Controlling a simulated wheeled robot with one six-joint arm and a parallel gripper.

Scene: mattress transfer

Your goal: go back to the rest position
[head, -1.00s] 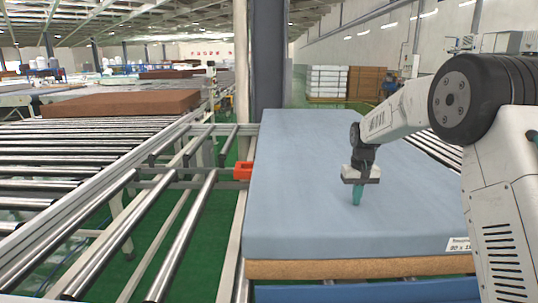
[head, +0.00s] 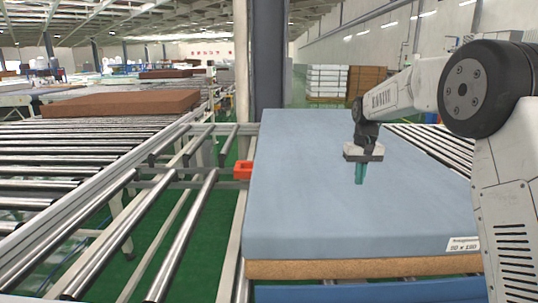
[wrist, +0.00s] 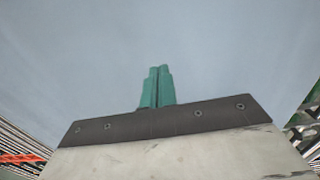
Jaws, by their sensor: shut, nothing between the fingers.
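My gripper (head: 359,182) points down above the blue-grey mattress top (head: 300,190), with its teal fingers together and nothing between them. In the wrist view the shut fingers (wrist: 158,72) stand in front of the mattress surface (wrist: 80,70), which fills most of the picture. The fingertips appear a little above the mattress. The mattress has a brown lower layer and a white label (head: 463,245) at its near right corner.
A roller conveyor (head: 60,170) runs along the left, with a brown slab (head: 120,102) on it. An orange-red block (head: 243,170) sits beside the mattress's left edge. A dark pillar (head: 269,60) stands behind. More rollers (head: 435,145) lie to the right. Stacked white goods (head: 328,80) stand at the back.

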